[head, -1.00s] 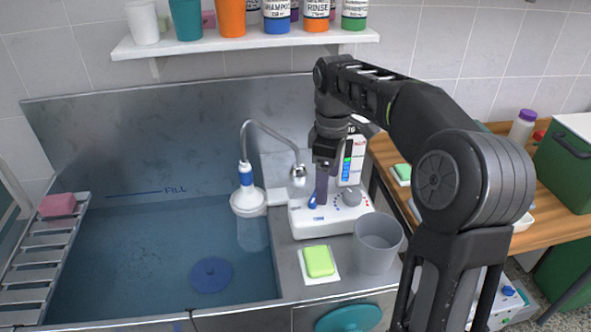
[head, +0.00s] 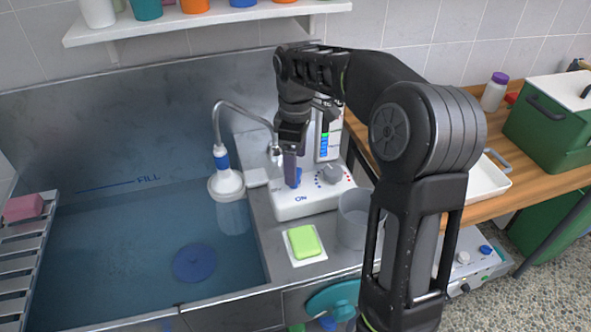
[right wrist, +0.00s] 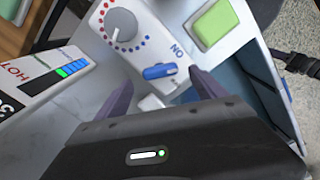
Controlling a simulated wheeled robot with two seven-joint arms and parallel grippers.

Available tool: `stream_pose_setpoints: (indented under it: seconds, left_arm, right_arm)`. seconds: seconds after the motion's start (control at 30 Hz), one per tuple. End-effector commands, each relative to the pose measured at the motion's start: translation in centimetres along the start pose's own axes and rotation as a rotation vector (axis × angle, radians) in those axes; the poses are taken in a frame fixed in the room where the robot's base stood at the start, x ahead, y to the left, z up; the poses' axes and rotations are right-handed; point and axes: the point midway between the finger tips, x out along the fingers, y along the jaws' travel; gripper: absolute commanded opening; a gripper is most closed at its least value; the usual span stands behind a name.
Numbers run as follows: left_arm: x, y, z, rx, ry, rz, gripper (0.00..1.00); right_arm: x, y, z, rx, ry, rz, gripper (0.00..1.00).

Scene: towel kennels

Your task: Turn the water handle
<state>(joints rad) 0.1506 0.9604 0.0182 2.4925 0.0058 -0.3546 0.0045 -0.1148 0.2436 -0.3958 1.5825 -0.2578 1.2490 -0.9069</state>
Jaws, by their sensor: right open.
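The blue water handle (head: 298,178) sits on a white control box (head: 322,203) beside the sink, near the word ON. It also shows in the right wrist view (right wrist: 158,71), lying roughly across the picture. My right gripper (head: 290,170) points down over the box at the handle. In the right wrist view its open fingers (right wrist: 160,92) stand apart on either side, with the handle just beyond and between their tips. Contact cannot be told. In the head view the fingers partly cover the handle. My left gripper is out of view.
A grey dial (head: 305,173) and a white temperature panel (head: 328,140) are close by. The curved tap (head: 228,105) stands left of the box. A green soap (head: 304,242) and a grey cup (head: 355,218) lie in front. The water-filled sink (head: 130,235) is at left.

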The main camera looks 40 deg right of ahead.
Motion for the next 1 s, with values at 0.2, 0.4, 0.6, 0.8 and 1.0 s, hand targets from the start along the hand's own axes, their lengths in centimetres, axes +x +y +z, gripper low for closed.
stream_pose_setpoints:
  seconds: [0.2,0.4,0.6,0.8,1.0]
  left_arm:
    - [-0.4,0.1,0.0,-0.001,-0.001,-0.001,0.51]
    - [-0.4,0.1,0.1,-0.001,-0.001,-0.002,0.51]
    - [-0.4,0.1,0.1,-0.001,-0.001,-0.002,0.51]
    - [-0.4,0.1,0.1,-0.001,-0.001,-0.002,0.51]
    - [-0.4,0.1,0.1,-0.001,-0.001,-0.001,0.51]
  right_arm:
    - [2.9,0.0,0.0,-0.001,-0.001,-0.001,0.8]
    - [3.7,0.0,0.0,0.0,0.0,-0.001,0.8]
    - [3.7,0.0,0.0,0.0,0.001,0.0,0.78]
    - [3.7,0.0,0.0,0.0,0.001,0.0,0.61]
    - [3.7,0.0,0.0,0.0,0.001,0.0,0.45]
